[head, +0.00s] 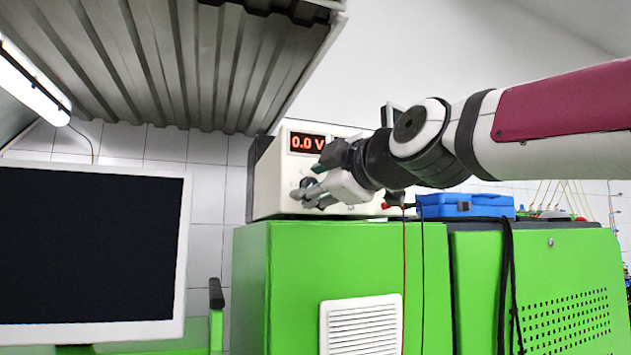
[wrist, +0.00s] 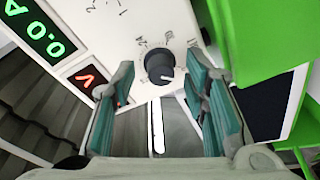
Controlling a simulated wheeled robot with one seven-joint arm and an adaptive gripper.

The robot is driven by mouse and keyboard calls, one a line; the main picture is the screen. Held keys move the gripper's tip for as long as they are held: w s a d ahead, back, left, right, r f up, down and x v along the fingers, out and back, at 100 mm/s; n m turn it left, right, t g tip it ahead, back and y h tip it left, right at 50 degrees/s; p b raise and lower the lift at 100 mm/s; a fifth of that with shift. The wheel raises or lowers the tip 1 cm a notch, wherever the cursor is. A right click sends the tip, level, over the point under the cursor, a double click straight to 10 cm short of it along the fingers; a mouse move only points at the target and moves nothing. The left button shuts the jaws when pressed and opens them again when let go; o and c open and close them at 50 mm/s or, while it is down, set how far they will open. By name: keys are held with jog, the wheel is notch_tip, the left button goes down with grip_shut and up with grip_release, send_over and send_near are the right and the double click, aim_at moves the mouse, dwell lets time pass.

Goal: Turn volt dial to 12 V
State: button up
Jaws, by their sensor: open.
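The power supply (head: 268,170) is a cream box on top of the green cabinet. Its red display (head: 307,143) reads 0.0 V in the head view. In the wrist view a dark round dial (wrist: 160,67) with a pale pointer mark sits on the cream panel, with printed marks around it. My gripper (head: 306,194) is in front of the panel, and the dial is partly hidden behind it in the head view. In the wrist view the open fingers of my gripper (wrist: 160,100) stand either side of the dial, with gaps on both sides. Contact is not visible.
The green cabinet (head: 290,275) is below the power supply. A blue case (head: 465,205) sits on it to the right. A red cable and a black cable hang down the cabinet's front. A monitor (head: 90,255) stands at the left. A green 0.0 A display (wrist: 38,30) shows in the wrist view.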

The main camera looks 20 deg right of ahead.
jog(key=shift+c, duration=0.6)
grip_shut()
jog(key=shift+f+m+b, duration=0.1)
jog(key=shift+m+b, duration=0.2)
jog(key=shift+b, duration=0.05)
jog(key=m+h+b, duration=0.1)
jog(key=m+b, duration=0.1)
jog(key=m, duration=0.5)
jog(key=m+t+h+b, duration=0.1)
jog(key=m+b, duration=0.2)
jog(key=m, duration=0.5)
jog(key=m+h+b, duration=0.1)
jog(key=m+b, duration=0.1)
jog(key=m, duration=0.6)
jog(key=shift+t+h, duration=0.4)
jog(key=shift+f, duration=0.1)
